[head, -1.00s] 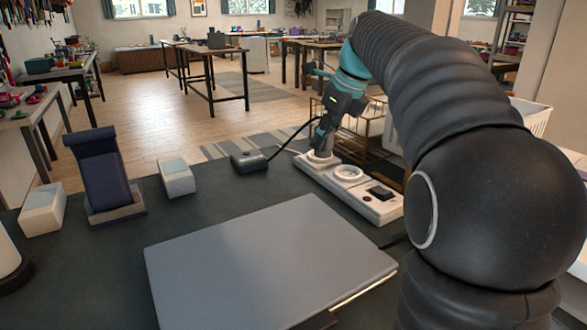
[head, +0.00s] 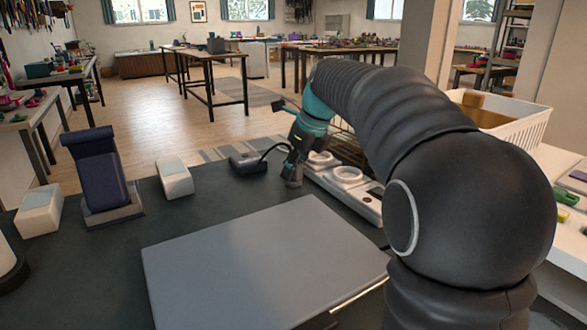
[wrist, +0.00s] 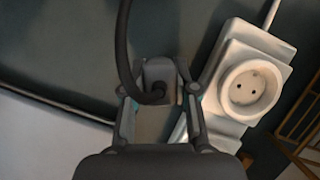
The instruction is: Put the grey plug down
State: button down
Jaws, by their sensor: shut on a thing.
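The grey plug (wrist: 158,82) is between the fingers of my gripper (wrist: 160,88) in the wrist view, with a dark cord running up from its back. In the head view my gripper (head: 292,180) points down at the dark table, just left of the white power strip (head: 365,205). The plug is mostly hidden there by the fingers. I cannot tell whether it touches the table. The strip's round socket (wrist: 251,87) shows empty in the wrist view, to the right of the plug and apart from it.
A black adapter box (head: 247,162) with a cord lies left of my gripper. A closed grey laptop (head: 262,262) fills the front middle. Dark table shows bare between adapter and laptop.

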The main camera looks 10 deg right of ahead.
jog(key=c, duration=0.9)
grip_release()
jog(key=shift+f, duration=0.15)
jog(key=p+v, duration=0.1)
jog(key=v, duration=1.1)
jog(key=shift+r, duration=0.2)
